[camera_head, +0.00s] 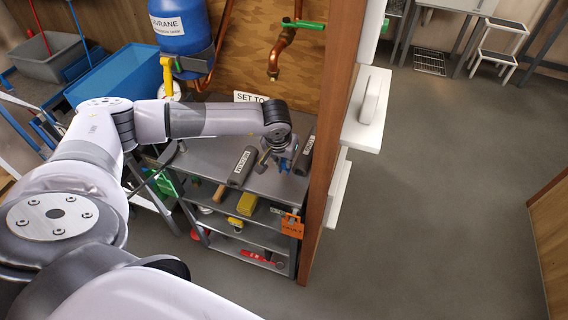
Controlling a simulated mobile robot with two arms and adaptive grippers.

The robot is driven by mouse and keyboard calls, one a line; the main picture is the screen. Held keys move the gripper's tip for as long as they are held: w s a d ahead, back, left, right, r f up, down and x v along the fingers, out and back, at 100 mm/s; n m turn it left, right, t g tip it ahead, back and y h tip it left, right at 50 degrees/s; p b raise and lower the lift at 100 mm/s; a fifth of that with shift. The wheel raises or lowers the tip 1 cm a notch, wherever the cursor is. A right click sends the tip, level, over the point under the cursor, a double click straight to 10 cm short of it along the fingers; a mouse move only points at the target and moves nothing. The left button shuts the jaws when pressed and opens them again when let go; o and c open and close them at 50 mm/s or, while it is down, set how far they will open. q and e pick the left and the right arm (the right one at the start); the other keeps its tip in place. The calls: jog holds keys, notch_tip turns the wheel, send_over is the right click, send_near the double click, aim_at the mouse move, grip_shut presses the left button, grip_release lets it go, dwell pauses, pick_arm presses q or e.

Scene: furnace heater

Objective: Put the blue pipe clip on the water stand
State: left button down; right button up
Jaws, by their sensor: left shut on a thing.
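My left gripper (273,161) is above the right end of a grey metal stand (195,158) with shelves. It is shut on a small blue piece (285,164), which looks like the blue pipe clip, mostly hidden by the gripper and wrist. Whether the piece touches the stand top, I cannot tell. No label in view names the water stand, so I cannot tell which stand it is. My right gripper is not in view.
A dark labelled block (243,163) lies on the stand top beside the gripper. A wooden post (322,170) rises close on the right. A copper pipe (278,55) with a green handle and a blue tank (182,30) stand behind.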

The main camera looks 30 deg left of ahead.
pick_arm(q)
jog(key=shift+f, duration=1)
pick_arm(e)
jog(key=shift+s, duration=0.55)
pick_arm(q)
jog(key=c, duration=1.7)
grip_release()
jog(key=shift+o, duration=0.2)
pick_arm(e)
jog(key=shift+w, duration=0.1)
